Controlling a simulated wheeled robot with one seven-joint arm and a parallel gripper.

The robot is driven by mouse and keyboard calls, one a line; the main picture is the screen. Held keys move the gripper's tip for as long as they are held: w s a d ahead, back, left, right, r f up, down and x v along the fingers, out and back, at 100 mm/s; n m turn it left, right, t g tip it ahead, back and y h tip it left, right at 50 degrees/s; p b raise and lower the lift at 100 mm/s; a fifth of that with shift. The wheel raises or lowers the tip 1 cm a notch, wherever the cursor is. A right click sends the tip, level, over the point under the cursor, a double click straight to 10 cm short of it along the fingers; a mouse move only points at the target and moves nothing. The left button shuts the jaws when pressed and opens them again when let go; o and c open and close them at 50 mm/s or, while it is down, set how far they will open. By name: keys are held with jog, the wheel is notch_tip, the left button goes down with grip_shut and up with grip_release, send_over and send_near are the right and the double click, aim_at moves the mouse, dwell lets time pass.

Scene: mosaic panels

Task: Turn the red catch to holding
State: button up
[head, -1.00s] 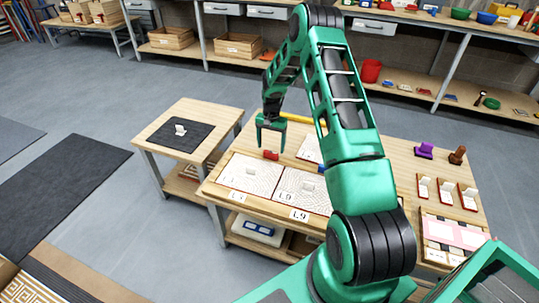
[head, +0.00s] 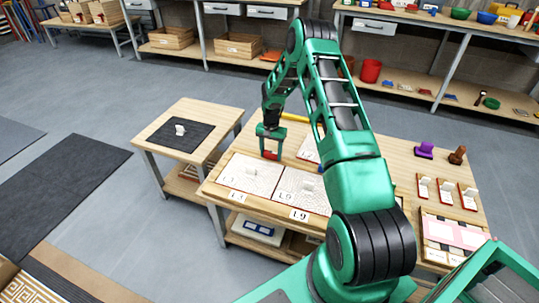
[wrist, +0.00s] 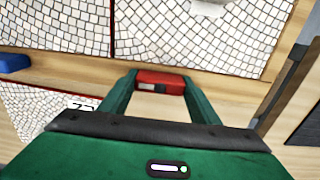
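The red catch (head: 270,155) is a small red block at the back edge of the white mosaic panel (head: 238,178) on the wooden table. My gripper (head: 270,148) points down over it, with a finger on either side. In the wrist view the red catch (wrist: 160,78) lies between the tips of my gripper (wrist: 160,84), which are spread apart. The catch's ends are close to both fingers; I cannot tell whether they touch. A light patch shows on the catch's near side.
A blue block (wrist: 14,63) sits at the left in the wrist view. A second mosaic panel (head: 302,192) adjoins the first. A side table with a dark mat (head: 165,140) stands to the left. Purple (head: 424,150) and brown (head: 457,155) pieces stand at the table's right.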

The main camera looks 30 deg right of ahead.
jog(key=shift+n, duration=0.4)
jog(key=n, duration=1.3)
jog(key=shift+n, duration=2)
jog(key=o, duration=1)
jog(key=shift+o, duration=0.2)
